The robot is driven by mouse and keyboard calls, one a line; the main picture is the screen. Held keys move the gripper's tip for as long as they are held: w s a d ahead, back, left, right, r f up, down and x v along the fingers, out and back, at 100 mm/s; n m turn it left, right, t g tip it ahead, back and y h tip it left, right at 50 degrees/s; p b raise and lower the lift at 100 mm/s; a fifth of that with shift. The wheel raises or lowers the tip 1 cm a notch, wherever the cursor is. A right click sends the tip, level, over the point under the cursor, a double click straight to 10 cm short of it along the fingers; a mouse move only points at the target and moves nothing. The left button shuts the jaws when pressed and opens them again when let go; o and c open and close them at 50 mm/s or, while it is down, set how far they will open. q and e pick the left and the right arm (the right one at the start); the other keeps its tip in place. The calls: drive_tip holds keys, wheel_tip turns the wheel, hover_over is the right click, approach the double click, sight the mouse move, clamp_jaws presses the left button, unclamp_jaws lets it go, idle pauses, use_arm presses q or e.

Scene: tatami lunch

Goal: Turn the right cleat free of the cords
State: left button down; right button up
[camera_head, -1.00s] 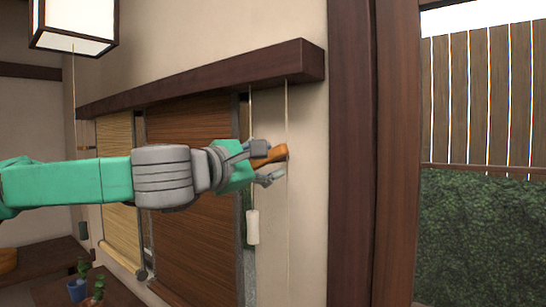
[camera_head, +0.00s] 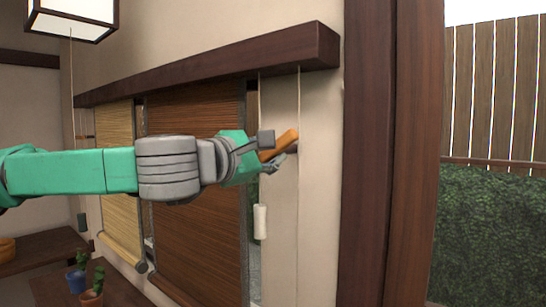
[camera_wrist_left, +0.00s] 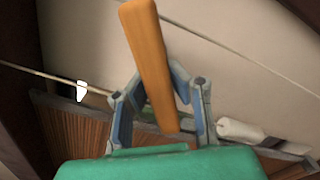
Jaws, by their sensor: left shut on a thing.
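The right cleat (camera_head: 285,143) is an orange-brown wooden bar at the wall beside the dark blind. My left gripper (camera_head: 271,152) comes in from the left and is shut on it. In the head view the cleat slants up to the right. In the left wrist view the cleat (camera_wrist_left: 150,62) stands nearly upright between the two fingers (camera_wrist_left: 158,108). Two thin cords, a left one (camera_head: 260,105) and a right one (camera_head: 299,105), hang from the headrail near it. Whether a cord touches the cleat is hard to tell. My right gripper is not in view.
A white pull (camera_head: 260,221) hangs below my gripper. The dark blind (camera_head: 195,220) and a paler blind (camera_head: 118,190) hang under a wooden headrail (camera_head: 215,66). A dark post (camera_head: 390,150) stands to the right. Potted plants (camera_head: 91,298) are at lower left.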

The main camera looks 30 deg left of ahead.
use_arm(q)
drive_tip(key=shift+s+d+f+n+b, duration=0.15)
drive_tip(key=shift+f+n+b, duration=0.35)
drive_tip(key=shift+n+b, duration=0.75)
drive_tip(key=n+b, duration=0.6)
drive_tip(key=shift+d+f, duration=0.1)
drive_tip(key=shift+r+n+b, duration=0.2)
drive_tip(key=shift+n+b, duration=1.05)
drive_tip(key=shift+b, duration=0.2)
